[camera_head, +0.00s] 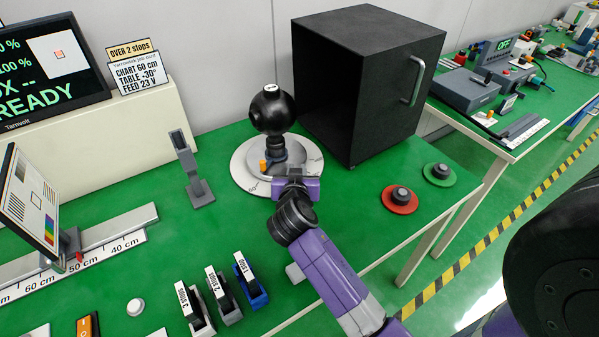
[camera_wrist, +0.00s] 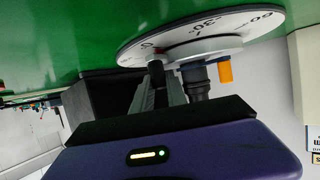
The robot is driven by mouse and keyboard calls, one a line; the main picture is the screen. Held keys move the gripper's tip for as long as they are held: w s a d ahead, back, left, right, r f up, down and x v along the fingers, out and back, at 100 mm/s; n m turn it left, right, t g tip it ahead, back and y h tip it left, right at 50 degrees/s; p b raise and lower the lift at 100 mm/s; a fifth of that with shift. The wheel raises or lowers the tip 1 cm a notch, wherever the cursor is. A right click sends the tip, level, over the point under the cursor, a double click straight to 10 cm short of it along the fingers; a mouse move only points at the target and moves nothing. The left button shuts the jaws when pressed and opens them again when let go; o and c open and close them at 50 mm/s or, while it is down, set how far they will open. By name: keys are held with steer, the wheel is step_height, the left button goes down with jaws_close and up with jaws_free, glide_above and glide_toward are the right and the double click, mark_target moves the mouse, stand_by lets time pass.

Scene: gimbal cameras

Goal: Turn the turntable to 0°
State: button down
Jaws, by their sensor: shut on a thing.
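The turntable is a pale disc (camera_head: 246,176) with angle marks, lying on the green bench in front of the black cabinet. A black ball-shaped camera (camera_head: 271,110) stands upright on its hub. A short orange peg (camera_head: 264,166) rises from the hub and also shows in the wrist view (camera_wrist: 225,70). My gripper (camera_head: 288,172) reaches over the disc's near side. In the wrist view my gripper (camera_wrist: 160,86) is shut on a small dark peg (camera_wrist: 156,70) at the turntable. Marks near 0, 30 and 60 show on the disc (camera_wrist: 250,20); the exact reading cannot be told.
A black cabinet (camera_head: 350,90) stands close behind on the right. A grey upright stand (camera_head: 192,170) is on the left. Several labelled blocks (camera_head: 220,296) stand at the front.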

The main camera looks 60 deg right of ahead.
steer(key=shift+w+a+r, duration=0.1)
steer(key=shift+w+r, duration=0.05)
steer(key=shift+w, duration=0.15)
steer(key=c, duration=1.3)
jaws_free()
steer(key=shift+c, duration=0.2)
steer(key=shift+s, duration=0.1)
steer(key=v, duration=0.7)
steer(key=shift+s+a, duration=0.15)
steer(key=shift+a, duration=0.1)
steer(key=shift+s, duration=0.1)
